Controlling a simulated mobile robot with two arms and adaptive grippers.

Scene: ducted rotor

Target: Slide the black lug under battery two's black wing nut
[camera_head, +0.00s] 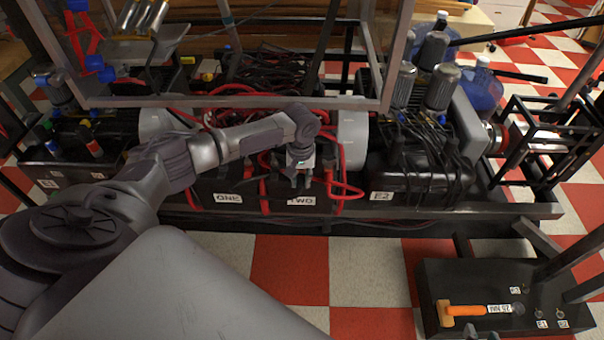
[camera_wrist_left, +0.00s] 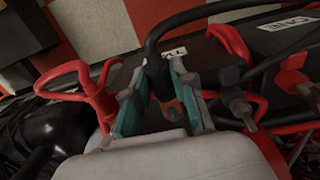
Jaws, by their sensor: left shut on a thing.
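Battery two, a black box with a "TWO" label (camera_head: 302,201), stands in the middle of the rack; the label also shows in the wrist view (camera_wrist_left: 174,51). My left gripper (camera_head: 301,178) is over its top. In the wrist view its teal-padded fingers (camera_wrist_left: 157,105) are closed around the black lug's end (camera_wrist_left: 154,76), where a thick black cable arches away to the upper right. The lug's tip is mostly hidden between the fingers. A dark threaded post with a nut-like part (camera_wrist_left: 238,106) stands right of the fingers, apart from them; I cannot tell whether it is the black wing nut.
Red cables and a red terminal part (camera_wrist_left: 98,98) crowd the fingers' left side. Battery one (camera_head: 228,198) is to the left, "E2" (camera_head: 382,195) to the right. A metal frame bar (camera_head: 230,102) crosses behind. An orange-handled tool (camera_head: 465,310) lies on a black stand at lower right.

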